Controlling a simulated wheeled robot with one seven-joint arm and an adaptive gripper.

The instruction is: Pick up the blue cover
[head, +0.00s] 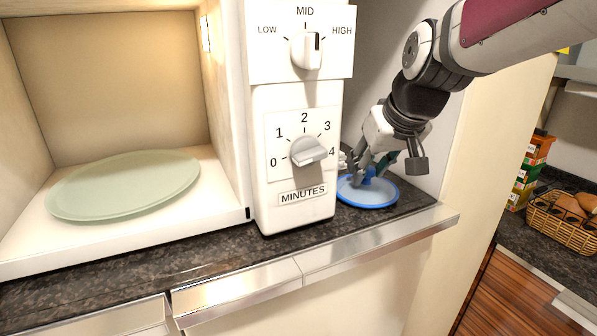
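The fingers partly hide the knob and the cover's back edge. I cannot tell whether they are closed on the knob or only beside it.
The microwave's control panel (299,130) stands close left of the cover. Its open cavity holds a pale green glass plate (125,184). A light wall panel rises on the right. Beyond it are a basket (563,221) and stacked boxes (530,172). The counter's front edge is near the cover.

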